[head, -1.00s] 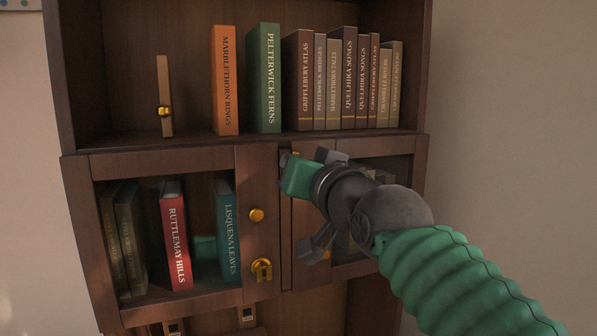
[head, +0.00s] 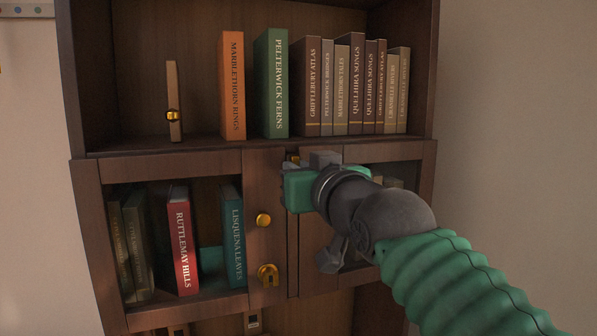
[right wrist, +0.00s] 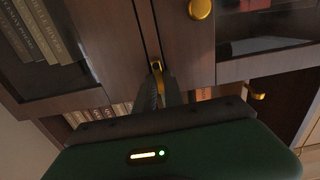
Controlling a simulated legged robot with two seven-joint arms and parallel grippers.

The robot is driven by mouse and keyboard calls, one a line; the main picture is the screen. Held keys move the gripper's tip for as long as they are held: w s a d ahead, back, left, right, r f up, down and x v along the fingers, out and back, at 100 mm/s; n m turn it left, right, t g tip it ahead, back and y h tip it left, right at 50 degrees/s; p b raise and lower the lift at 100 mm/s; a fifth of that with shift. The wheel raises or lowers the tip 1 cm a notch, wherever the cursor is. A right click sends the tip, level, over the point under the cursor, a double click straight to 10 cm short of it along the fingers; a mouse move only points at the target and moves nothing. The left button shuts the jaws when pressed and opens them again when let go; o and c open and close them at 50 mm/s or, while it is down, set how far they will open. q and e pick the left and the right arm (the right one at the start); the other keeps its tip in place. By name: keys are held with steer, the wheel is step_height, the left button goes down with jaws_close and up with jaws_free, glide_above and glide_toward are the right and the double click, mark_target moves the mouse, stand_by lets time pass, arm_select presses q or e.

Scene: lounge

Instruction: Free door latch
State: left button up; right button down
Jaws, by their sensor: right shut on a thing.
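A wooden cabinet has two glass doors, the left door (head: 261,195) and the right door (head: 315,237), both closed or nearly so. A small gold latch (head: 293,157) sits at the top where the doors meet, partly hidden by my gripper. My right gripper (head: 307,163) reaches in from the right at the latch. In the right wrist view the gripper (right wrist: 158,88) is shut on the gold latch (right wrist: 156,66), over the seam between the doors. The left door has a round gold knob (head: 263,219) and a gold keyhole plate (head: 268,275). My left gripper is not in view.
An open shelf above holds several books, among them an orange book (head: 232,86) and a green book (head: 271,83). A red book (head: 182,243) and a teal book (head: 234,238) stand behind the left glass. My right arm covers much of the right door. Bare wall lies to the right.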

steer(key=shift+w+a+f, duration=0.1)
steer(key=shift+f, duration=0.25)
steer(key=c, duration=1.8)
jaws_free()
steer(key=o, duration=0.4)
steer(key=shift+r, duration=0.2)
steer(key=shift+c, duration=0.2)
steer(key=b+v, duration=0.9)
steer(key=v, duration=0.7)
steer(key=shift+s+d, duration=0.2)
steer(key=shift+s, duration=0.15)
